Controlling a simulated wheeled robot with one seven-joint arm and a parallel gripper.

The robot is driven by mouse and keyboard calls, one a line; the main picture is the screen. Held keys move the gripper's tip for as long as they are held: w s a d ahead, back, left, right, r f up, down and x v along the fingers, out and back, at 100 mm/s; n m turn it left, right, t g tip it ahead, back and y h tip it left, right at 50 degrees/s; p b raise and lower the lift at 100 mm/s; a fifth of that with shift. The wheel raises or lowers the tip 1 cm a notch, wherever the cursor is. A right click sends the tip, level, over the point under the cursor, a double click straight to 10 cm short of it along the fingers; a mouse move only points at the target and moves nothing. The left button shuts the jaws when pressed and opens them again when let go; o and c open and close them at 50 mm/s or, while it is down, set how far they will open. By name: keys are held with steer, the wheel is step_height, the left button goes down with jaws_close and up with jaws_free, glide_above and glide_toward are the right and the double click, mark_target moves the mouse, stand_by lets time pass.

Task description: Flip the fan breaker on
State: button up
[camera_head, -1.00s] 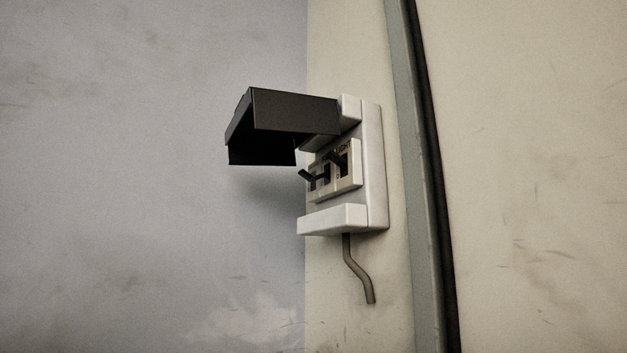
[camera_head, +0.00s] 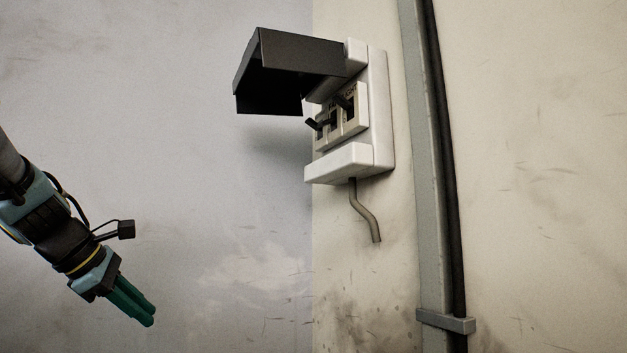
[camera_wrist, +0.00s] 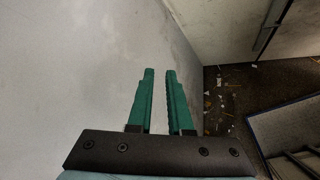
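A white breaker box (camera_head: 378,120) is mounted on the wall, with its black cover (camera_head: 300,52) swung up and open. Inside are breakers with dark toggles: a left toggle (camera_head: 314,125) sticks out to the left, and a right toggle (camera_head: 344,101) slants upward. The label over the right one appeared to read LIGHT in the earlier view; the other label is too small to read, so which is the fan is unclear. My gripper (camera_head: 142,312) is below and left of the box, apart from it, pointing down right. Its green fingers (camera_wrist: 160,75) are empty, with a narrow gap between them.
A grey vertical conduit (camera_head: 432,200) with a dark cable runs right of the box. A short pipe (camera_head: 364,212) hangs below the box. The wall between my gripper and the box is clear. The wrist view shows a littered floor (camera_wrist: 235,100).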

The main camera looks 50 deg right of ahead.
steer(key=s+d+r+h, duration=0.1)
steer(key=d+r, duration=0.2)
steer(key=s+d+r+n+g+h+b, duration=0.1)
steer(key=s+d+r, duration=0.1)
steer(key=d+r, duration=0.1)
steer(key=s+d+r+n+h, duration=0.1)
steer(key=d+r+h, duration=0.1)
steer(key=r, duration=0.3)
steer(key=shift+s+d+r+g+b, duration=0.15)
steer(key=shift+d+g+b, duration=0.2)
steer(key=shift+d, duration=0.2)
jaws_close()
steer(key=s+d+r+g+h+b, duration=0.1)
steer(key=s+d+r+g+h, duration=0.1)
steer(key=s+r, duration=0.4)
steer(key=s+d+r+g+h+b, duration=0.1)
steer(key=s+r+g, duration=0.4)
steer(key=r, duration=0.9)
steer(key=shift+s+d+n+h, duration=0.4)
steer(key=shift+s+d+h, duration=0.15)
steer(key=shift+d+h, duration=0.4)
steer(key=shift+a+r, duration=0.1)
steer(key=p, duration=0.4)
glide_toward(334, 133)
steer(key=x, duration=0.4)
steer(key=shift+r, duration=0.1)
steer(key=shift+s+d, duration=0.25)
steer(key=shift+d, duration=0.35)
